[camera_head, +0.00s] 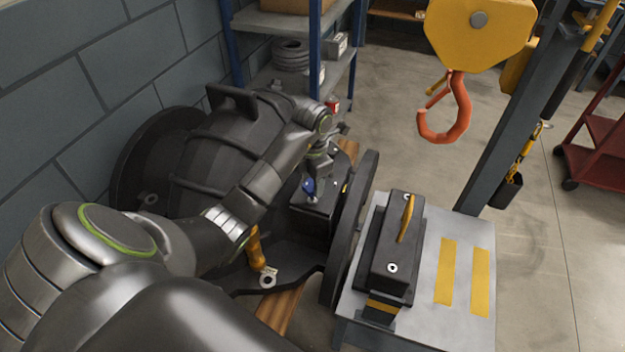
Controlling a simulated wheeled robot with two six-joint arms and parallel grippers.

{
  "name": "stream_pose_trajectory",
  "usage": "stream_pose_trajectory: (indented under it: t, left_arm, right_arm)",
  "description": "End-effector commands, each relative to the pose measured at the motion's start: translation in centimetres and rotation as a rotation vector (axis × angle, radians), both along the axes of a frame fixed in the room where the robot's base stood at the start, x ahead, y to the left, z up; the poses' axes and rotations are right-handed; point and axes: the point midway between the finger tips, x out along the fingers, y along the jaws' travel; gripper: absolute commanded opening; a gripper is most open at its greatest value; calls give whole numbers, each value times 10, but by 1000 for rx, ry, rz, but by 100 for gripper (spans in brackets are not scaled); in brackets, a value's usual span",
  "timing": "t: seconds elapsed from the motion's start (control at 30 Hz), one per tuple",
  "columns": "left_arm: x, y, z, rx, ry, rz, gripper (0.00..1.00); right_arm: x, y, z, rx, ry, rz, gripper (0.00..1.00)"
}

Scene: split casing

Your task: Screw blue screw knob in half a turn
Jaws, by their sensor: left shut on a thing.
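The blue screw knob (308,187) sits on top of a black box-like part of the dark casing (215,165), near the middle of the view. My left arm reaches in from the left across the casing, its wrist bent downward. My left gripper (312,178) points down at the knob and is shut on it. The fingers are small and dark here and partly cover the knob, so its exact turn angle cannot be told. My right gripper is not in view.
An orange handle (254,248) stands on the casing's near side. Right of the casing's flange (350,230) is a grey table (465,225) with a black block (393,262) carrying a yellow handle. An orange hook (455,115) hangs at upper right. Shelves stand behind.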

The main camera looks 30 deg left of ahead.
Motion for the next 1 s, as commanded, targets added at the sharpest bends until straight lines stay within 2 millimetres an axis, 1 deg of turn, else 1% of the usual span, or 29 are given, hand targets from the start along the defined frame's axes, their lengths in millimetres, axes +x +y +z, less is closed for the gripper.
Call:
stream_pose_trajectory:
  t: [0.2, 0.23, 0.37, 0.73, 0.87, 1.0]
  left_arm:
    - [2, 0, 2, 2, -8, 0, 22]
    - [2, 0, 2, 2, -8, 0, 49]
    - [1, 0, 2, 1, -5, 1, 66]
    - [0, 0, 2, 0, -1, 1, 66]
    - [0, 0, 8, 0, -1, 1, 66]
    - [0, 0, 20, 0, -1, 1, 66]
  right_arm:
    - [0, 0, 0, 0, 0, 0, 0]
    - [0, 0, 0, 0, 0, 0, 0]
    - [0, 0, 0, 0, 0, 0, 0]
    - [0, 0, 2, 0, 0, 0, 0]
    - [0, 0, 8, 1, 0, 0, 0]
    - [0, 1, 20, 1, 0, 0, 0]
